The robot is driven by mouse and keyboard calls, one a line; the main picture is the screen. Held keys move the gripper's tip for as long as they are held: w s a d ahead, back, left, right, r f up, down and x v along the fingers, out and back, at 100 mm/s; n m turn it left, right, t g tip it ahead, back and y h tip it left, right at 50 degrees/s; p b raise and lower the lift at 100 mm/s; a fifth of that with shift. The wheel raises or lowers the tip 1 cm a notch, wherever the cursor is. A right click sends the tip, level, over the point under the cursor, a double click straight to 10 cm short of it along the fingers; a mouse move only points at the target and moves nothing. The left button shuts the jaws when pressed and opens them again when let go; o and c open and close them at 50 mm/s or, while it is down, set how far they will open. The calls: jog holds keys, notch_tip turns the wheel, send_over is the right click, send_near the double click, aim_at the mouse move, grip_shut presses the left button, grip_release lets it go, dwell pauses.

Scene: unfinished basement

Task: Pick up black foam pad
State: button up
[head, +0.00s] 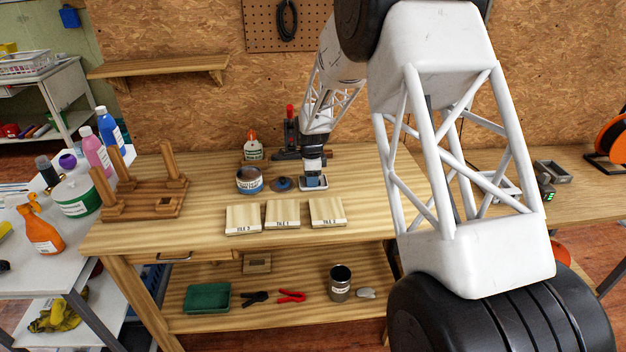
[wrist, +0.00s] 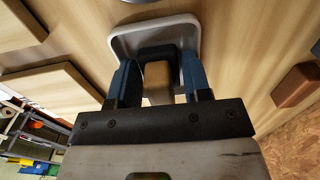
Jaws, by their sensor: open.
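A shallow white tray (wrist: 118,45) lies under my gripper (wrist: 158,70) in the wrist view; it also shows on the wooden bench in the head view (head: 323,187). A dark block (wrist: 158,50), which looks like the black foam pad, sits in the tray between my two blue fingers. A tan-brown block-like face (wrist: 157,84) shows in front of it, also between the fingers; I cannot tell whether it is part of the pad. My gripper (head: 313,180) is open and points down, its fingers on either side of these. In the head view it hides the pad.
Three wooden tiles (head: 283,214) lie in front of the tray. A blue-banded can (head: 249,181) and a small dark-blue round item (head: 282,184) stand left of it. A glue bottle (head: 253,147) and a red-and-black tool (head: 291,132) are behind. A wooden rack (head: 145,205) stands at left.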

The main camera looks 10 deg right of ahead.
jog(key=c, duration=0.6)
jog(key=shift+o, duration=0.2)
jog(key=shift+r, duration=0.15)
jog(key=shift+r, duration=1.45)
jog(key=shift+s+r, duration=0.2)
jog(key=shift+r, duration=0.05)
jog(key=s, duration=0.5)
jog(key=s+d+r, duration=0.1)
jog(key=s, duration=0.9)
jog(key=shift+s+d+r, duration=0.2)
jog(key=shift+s+d, duration=0.05)
jog(key=shift+d, duration=0.1)
